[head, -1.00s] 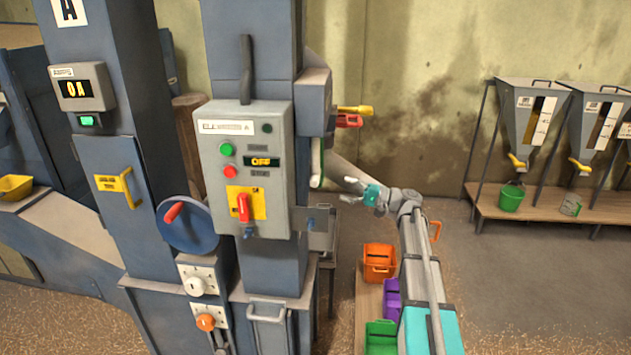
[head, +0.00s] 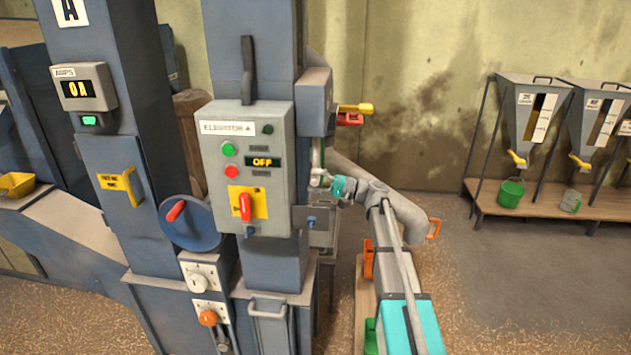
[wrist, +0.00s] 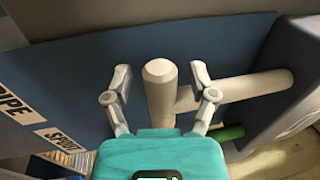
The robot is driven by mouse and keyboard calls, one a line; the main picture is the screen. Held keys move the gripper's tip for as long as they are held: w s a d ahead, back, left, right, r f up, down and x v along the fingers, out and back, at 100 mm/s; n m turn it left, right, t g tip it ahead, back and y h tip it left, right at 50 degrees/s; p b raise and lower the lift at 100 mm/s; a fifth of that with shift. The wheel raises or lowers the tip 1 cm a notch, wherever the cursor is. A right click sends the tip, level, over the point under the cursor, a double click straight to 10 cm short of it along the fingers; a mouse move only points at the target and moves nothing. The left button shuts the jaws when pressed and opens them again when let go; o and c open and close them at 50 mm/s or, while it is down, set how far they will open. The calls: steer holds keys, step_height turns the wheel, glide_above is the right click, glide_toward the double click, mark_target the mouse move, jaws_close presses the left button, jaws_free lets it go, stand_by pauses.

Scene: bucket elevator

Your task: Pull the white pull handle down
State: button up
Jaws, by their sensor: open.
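The white pull handle (wrist: 160,92) is a pale rounded bar in the wrist view. In the head view my gripper (head: 320,180) is at the right side of the column, just right of the grey control box, and mostly covers the handle there.
The grey control box (head: 215,125) reads OFF. A small plate (head: 318,222) sticks out below my gripper. Yellow and red levers (head: 352,112) jut out above. A green rod (wrist: 228,132) lies right of the handle. Open floor and a bench with hoppers (head: 545,190) are to the right.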

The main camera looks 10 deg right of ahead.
steer(key=shift+c, duration=0.2)
jaws_close()
steer(key=shift+f, duration=0.15)
step_height(320, 180, down, 9)
steer(key=b, duration=0.9)
steer(key=shift+s+f+b, duration=0.1)
steer(key=shift+s+b, duration=0.05)
steer(key=shift+b, duration=0.15)
